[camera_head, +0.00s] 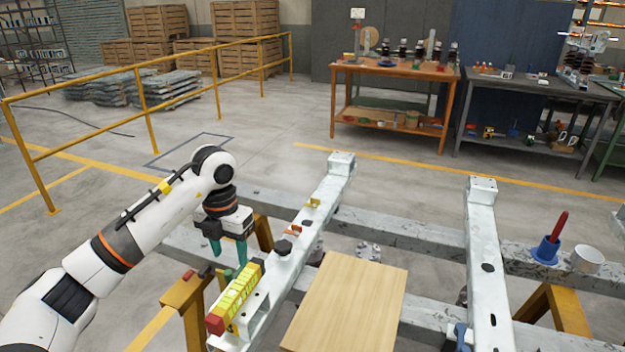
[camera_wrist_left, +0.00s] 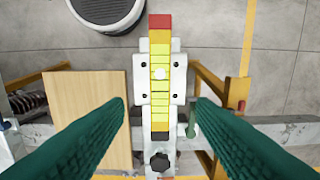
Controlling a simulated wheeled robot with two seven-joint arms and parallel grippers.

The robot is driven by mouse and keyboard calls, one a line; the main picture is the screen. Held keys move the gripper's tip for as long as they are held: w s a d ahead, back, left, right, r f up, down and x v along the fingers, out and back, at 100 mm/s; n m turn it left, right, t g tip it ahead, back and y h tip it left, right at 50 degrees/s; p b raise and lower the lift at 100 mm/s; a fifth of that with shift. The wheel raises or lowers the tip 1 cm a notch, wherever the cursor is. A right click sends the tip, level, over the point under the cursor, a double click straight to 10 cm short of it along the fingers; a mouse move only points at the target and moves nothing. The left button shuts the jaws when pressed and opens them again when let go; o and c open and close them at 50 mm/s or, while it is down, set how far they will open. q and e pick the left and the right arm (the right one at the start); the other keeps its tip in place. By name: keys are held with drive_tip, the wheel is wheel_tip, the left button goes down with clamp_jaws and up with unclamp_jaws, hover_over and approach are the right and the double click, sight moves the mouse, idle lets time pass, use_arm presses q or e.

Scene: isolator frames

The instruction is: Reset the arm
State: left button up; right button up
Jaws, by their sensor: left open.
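My left arm comes in from the left in the head view. Its gripper (camera_head: 229,252) has green fingers and hangs over the near left part of the metal frame (camera_head: 322,205). The fingers are apart and empty. In the left wrist view the gripper (camera_wrist_left: 160,120) also shows its two green fingers wide apart. Between and beyond them lies a striped yellow and red block (camera_wrist_left: 160,75) on the frame's beam. In the head view this block (camera_head: 236,298) sits just right of and nearer than the fingers, and I see no contact. My right gripper is not in view.
A wooden board (camera_head: 348,305) lies right of the beam. A yellow railing (camera_head: 150,110) runs behind my arm. Workbenches (camera_head: 395,70) stand at the back.

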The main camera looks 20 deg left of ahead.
use_arm(q)
drive_tip(key=s+d+f+m+t+h, duration=0.15)
drive_tip(key=d+h, duration=0.95)
drive_tip(key=d, duration=1.1)
drive_tip(key=s+d+r+n+t+h, duration=0.2)
drive_tip(key=d+r+n+t+h, duration=0.35)
drive_tip(key=r+t+h, duration=0.35)
drive_tip(key=a+f+n+t+y, duration=0.35)
drive_tip(key=a+n+y, duration=0.45)
drive_tip(key=n, duration=0.4)
drive_tip(key=a+f+n+t+y, duration=0.3)
drive_tip(key=a+n+t+y, duration=0.25)
drive_tip(key=n+y, duration=0.55)
drive_tip(key=s+a+f+n+g+y, duration=0.25)
drive_tip(key=s+f+n+g, duration=0.2)
drive_tip(key=f, duration=0.35)
drive_tip(key=s+f+n+g+h, duration=0.1)
drive_tip(key=s+f+n+g, duration=0.1)
drive_tip(key=s+f+g, duration=0.6)
drive_tip(key=s+f+n+g+h, duration=0.15)
drive_tip(key=s+f+g, duration=0.3)
drive_tip(key=s, duration=0.65)
wheel_tip(320, 180, down, 26)
drive_tip(key=s+r, duration=0.1)
drive_tip(key=s+a+f+g+y, duration=0.1)
drive_tip(key=s+a+f, duration=0.1)
drive_tip(key=s+f, duration=1.4)
drive_tip(key=shift+s+a+f, duration=0.25)
drive_tip(key=shift+a+f, duration=0.05)
